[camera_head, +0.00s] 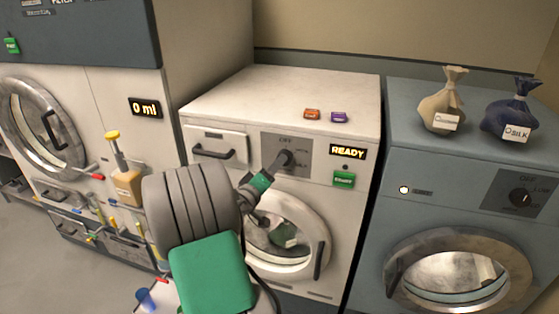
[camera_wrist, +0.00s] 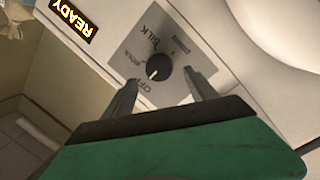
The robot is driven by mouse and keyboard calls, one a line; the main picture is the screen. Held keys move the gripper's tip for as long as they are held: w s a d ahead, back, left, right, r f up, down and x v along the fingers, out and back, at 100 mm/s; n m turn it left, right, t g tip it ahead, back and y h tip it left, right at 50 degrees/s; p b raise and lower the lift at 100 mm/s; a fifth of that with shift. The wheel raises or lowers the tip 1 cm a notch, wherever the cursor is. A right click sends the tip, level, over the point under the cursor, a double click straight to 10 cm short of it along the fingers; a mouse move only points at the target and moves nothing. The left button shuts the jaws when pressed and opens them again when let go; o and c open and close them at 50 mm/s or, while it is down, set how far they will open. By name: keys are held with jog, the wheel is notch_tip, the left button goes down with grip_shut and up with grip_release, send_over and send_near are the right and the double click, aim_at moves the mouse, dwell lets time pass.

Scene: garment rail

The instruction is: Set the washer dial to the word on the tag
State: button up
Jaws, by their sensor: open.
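The white washer (camera_head: 230,95) has a grey dial panel with a dark round dial (camera_wrist: 159,67). In the wrist view, the dial's white pointer mark faces lower left, towards the OFF lettering. In the head view, my gripper (camera_head: 281,162) partly covers the panel. The dark blue bag (camera_head: 513,108) bears a tag (camera_head: 516,133) reading SILK. The beige bag's (camera_head: 441,98) tag is unreadable.
A READY display (camera_head: 347,151) and a green button (camera_head: 344,179) are right of the panel. Small orange (camera_head: 312,114) and purple (camera_head: 339,117) items lie on the washer top. A blue-grey machine (camera_head: 410,150) with its own dial (camera_head: 520,196) stands right.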

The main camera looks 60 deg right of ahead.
aim_at(290, 155)
jog(key=d+p, duration=0.1)
jog(key=d, duration=0.3)
jog(key=shift+d, duration=0.1)
jog(key=c, duration=1.4)
